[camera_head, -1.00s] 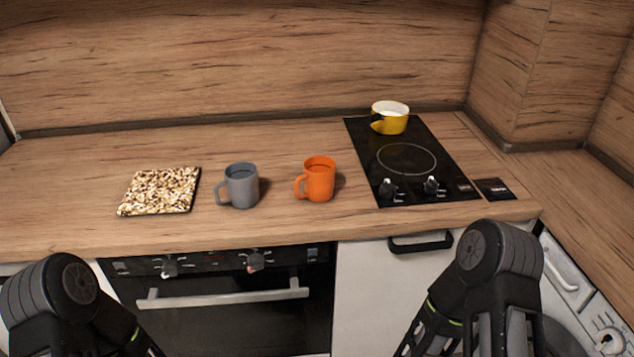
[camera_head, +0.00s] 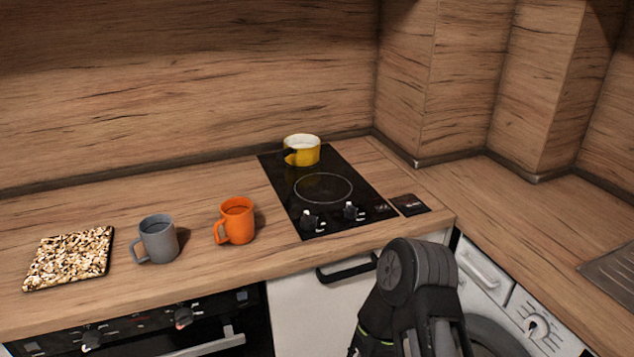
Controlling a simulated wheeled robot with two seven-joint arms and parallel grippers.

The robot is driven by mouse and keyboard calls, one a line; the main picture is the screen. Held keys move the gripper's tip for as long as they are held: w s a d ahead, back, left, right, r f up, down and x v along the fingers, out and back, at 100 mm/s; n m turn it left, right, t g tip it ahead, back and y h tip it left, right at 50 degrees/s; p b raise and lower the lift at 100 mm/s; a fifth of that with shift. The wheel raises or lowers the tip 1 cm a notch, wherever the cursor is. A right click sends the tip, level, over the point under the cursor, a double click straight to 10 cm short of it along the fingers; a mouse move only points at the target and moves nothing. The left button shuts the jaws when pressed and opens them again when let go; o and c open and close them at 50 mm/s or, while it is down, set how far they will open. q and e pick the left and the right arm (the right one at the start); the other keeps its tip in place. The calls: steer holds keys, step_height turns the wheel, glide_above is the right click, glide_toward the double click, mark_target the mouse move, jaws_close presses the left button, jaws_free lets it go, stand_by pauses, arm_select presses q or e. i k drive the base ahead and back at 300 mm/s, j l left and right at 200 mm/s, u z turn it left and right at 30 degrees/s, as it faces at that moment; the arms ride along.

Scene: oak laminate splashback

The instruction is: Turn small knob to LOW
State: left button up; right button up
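The black cooktop (camera_head: 350,173) is set in the counter and has two knobs along its front edge. The left knob (camera_head: 311,219) and the right knob (camera_head: 351,210) are dark with light marks on top. I cannot tell which is the small one, and their labels are too small to read. A yellow pot (camera_head: 302,150) stands on the cooktop's back part. My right arm rises in front of the counter, below the knobs, but its gripper is hidden. My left arm and gripper are out of view.
An orange mug (camera_head: 236,221), a grey mug (camera_head: 157,239) and a speckled square board (camera_head: 70,258) stand left of the cooktop. An oven with knobs (camera_head: 184,317) is below. A washing machine (camera_head: 505,295) is at right. The right counter is mostly clear.

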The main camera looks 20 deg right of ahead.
mark_target(350, 212)
steer(key=z, duration=1.85)
steer(key=i+l, duration=0.15)
steer(key=i, duration=0.55)
